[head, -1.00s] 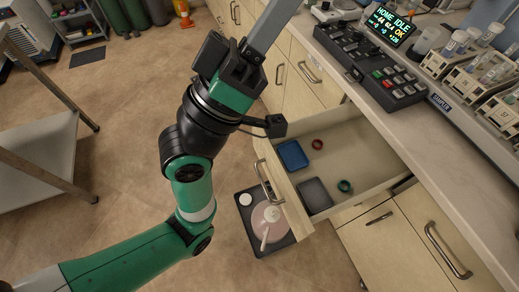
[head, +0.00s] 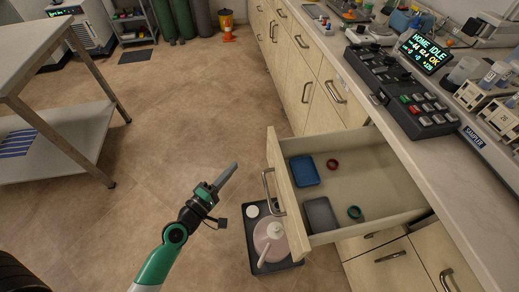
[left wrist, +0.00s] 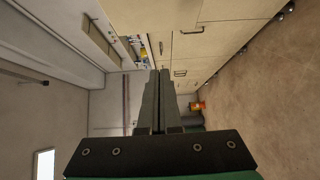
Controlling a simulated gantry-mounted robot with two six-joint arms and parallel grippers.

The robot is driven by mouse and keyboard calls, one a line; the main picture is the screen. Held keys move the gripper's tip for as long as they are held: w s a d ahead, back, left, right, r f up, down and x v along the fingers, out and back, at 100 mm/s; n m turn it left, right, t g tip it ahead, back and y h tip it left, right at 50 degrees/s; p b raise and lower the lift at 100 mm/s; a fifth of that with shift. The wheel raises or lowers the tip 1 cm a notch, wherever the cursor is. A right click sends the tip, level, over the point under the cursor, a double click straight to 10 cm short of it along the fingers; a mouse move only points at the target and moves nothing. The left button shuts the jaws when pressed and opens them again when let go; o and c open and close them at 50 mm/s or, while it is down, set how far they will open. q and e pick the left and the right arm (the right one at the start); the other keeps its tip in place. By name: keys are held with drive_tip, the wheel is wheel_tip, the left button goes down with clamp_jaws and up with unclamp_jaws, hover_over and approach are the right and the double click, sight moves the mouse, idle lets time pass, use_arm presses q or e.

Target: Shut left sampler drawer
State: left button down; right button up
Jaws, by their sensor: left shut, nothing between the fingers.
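The sampler drawer (head: 273,150) is pulled well out from the cabinet under the counter. Its metal bow handle (head: 269,190) is on the front panel, facing left. Inside lie a blue tray (head: 304,171), a grey tray (head: 320,215), a red ring (head: 332,164) and a green ring (head: 355,213). My left gripper (head: 230,172) is shut and empty, out over the floor left of the drawer front, apart from the handle. Its closed fingers also show in the left wrist view (left wrist: 157,100). My right gripper is not in view.
A control panel with keys (head: 405,95) and a lit display (head: 425,53) stand on the counter (head: 400,150). A dark tray (head: 256,262) with a pinkish vessel (head: 270,240) is on the floor below the drawer front. A metal table (head: 60,110) stands at left. The floor between is clear.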

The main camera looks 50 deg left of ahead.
use_arm(q)
drive_tip(key=w+d+p+x, duration=0.1)
drive_tip(key=d+p+x, duration=0.1)
drive_tip(key=x, duration=0.9)
drive_tip(key=shift+d, duration=0.3)
drive_tip(key=shift+w+r, duration=0.1)
